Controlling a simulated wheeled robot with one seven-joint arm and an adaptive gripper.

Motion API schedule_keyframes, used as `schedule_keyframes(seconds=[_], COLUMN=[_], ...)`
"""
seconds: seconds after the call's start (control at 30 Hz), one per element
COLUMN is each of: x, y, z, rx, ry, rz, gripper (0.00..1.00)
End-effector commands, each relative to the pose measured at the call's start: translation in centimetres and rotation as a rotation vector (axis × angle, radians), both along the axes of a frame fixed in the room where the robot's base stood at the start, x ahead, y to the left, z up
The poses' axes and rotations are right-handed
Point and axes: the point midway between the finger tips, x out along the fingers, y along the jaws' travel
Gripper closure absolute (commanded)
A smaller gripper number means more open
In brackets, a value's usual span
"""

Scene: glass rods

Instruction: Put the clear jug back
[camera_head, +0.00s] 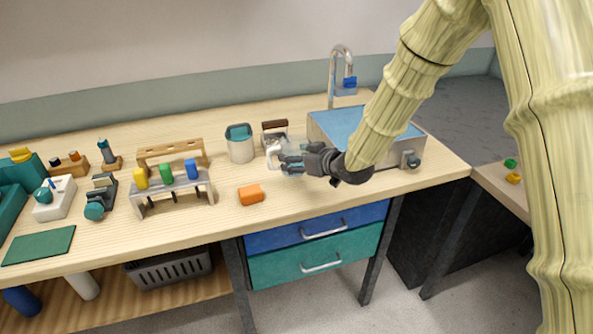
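A clear jug (295,144) stands on the wooden workbench (330,185), in front of a dark-handled item and left of the sink. It is very faint, and its pale handle (271,157) shows at its left. My gripper (283,164) reaches in from the right, low over the bench, with its fingers pointing left at the jug and overlapping its lower part in the picture. The fingers and wrist hide some of the jug. I cannot tell whether the fingers touch or hold it.
A teal-topped canister (240,145) stands left of the jug, and a dark-handled item (274,132) stands behind it. A rack (173,187) with coloured pieces stands further left. The sink (348,128) and tap (333,75) are behind my arm.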

Motion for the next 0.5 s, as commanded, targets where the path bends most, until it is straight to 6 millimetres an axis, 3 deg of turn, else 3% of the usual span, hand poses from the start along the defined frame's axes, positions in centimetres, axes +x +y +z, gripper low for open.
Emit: schedule_keyframes(seconds=[0.17,0.5], x=[0.0,0.0], y=[0.0,0.0], z=[-0.8,-4.3], rx=[0.000,0.001], ry=[0.000,0.001], rz=[0.000,0.000], gripper=[0.72,0.72])
